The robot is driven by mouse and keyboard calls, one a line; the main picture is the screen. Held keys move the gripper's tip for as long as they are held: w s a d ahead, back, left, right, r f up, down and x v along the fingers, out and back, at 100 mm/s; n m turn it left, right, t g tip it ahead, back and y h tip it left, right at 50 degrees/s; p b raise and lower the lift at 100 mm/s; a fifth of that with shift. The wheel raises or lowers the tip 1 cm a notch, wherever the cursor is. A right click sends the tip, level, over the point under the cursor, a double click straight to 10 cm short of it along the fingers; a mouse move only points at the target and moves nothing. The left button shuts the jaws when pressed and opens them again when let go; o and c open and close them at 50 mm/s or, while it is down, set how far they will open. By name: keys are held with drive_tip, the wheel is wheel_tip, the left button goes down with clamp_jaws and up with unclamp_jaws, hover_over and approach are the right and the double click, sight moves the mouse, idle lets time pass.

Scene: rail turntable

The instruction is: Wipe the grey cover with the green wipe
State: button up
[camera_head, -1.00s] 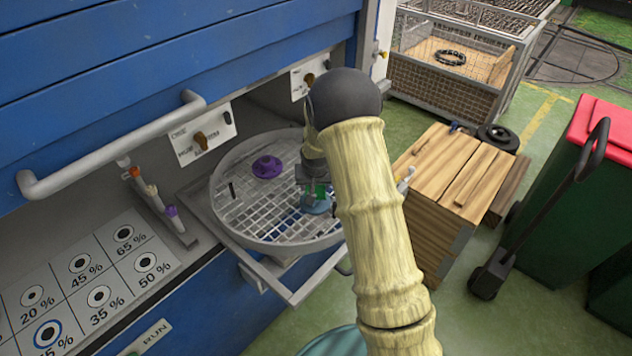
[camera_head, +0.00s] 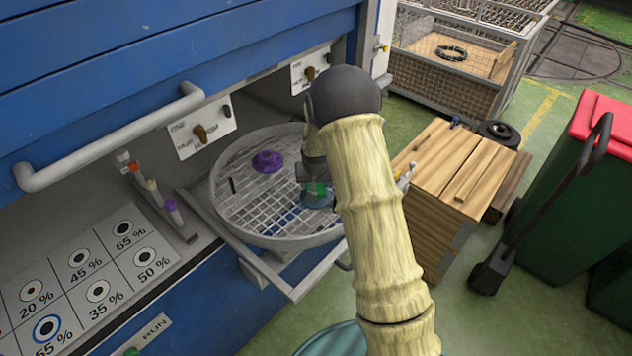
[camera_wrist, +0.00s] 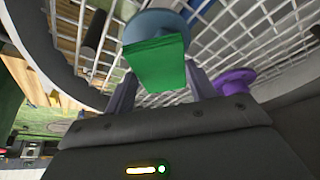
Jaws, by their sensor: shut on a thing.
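The grey cover (camera_head: 308,201) is a round, blue-grey piece on the wire mesh of the round turntable basket (camera_head: 218,205), near its right side. My gripper (camera_head: 317,180) points down over it, partly hidden behind my arm. It is shut on the green wipe (camera_wrist: 155,65), which shows between its two fingers (camera_wrist: 160,78) in the wrist view. The wipe overlaps the cover (camera_wrist: 152,24) in both views. I cannot tell for sure whether they touch.
A purple round piece (camera_head: 267,161) lies on the mesh to the left of the cover. The basket's raised rim surrounds both. The blue machine (camera_head: 120,60) with its grey handle (camera_head: 110,145) stands at left. A wooden crate (camera_head: 440,195) stands close at right.

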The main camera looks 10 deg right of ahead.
drive_tip(key=shift+f+b, duration=0.3)
drive_tip(key=shift+f, duration=0.2)
idle(0.3)
drive_tip(key=shift+w+d, duration=0.85)
drive_tip(key=shift+d, duration=0.15)
drive_tip(key=shift+s+a, duration=0.1)
drive_tip(key=shift+a, duration=0.05)
drive_tip(key=shift+s+a+f+b, duration=0.15)
drive_tip(key=shift+s+a+b, duration=0.3)
drive_tip(key=shift+s+a, duration=1.3)
drive_tip(key=shift+w, duration=0.1)
